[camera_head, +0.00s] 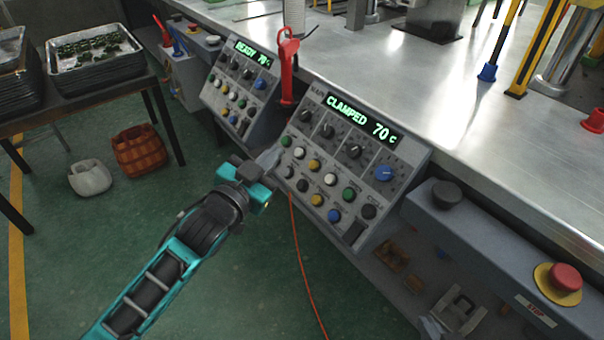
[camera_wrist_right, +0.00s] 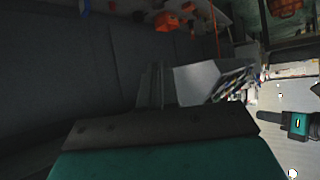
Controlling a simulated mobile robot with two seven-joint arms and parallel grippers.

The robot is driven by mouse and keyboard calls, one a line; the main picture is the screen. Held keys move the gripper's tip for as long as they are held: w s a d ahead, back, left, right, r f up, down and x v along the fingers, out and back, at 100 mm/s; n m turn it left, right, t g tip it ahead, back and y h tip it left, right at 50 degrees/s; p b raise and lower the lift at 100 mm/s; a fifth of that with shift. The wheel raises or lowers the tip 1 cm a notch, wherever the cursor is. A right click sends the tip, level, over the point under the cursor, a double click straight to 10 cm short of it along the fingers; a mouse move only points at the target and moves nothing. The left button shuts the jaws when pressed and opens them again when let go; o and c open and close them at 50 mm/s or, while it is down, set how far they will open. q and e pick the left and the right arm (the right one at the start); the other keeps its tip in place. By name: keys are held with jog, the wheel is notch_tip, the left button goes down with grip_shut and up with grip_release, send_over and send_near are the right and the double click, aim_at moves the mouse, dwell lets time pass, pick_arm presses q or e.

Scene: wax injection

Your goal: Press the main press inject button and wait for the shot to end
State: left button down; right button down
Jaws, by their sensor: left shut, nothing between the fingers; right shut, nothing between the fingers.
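The main press panel (camera_head: 322,160) is marked MAIN, and its display (camera_head: 362,118) reads CLAMPED 70 C in green. Below its knobs are two rows of coloured buttons; a green button (camera_head: 285,140) and a white button (camera_head: 288,171) are at the left end. Labels are too small to read, so I cannot tell which is inject. My left gripper (camera_head: 273,157) is shut and empty, its tip at the panel's left edge beside these buttons. Contact cannot be told. My right gripper (camera_wrist_right: 154,86) is shut and empty in the right wrist view, against a dark background.
A second panel (camera_head: 238,92) at the left reads READY 70. A red-handled lever (camera_head: 287,65) stands between the panels. A red stop button (camera_head: 565,277) is at lower right. An orange cable hangs below.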

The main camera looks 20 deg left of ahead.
aim_at(314, 165)
jog(key=shift+f, duration=0.1)
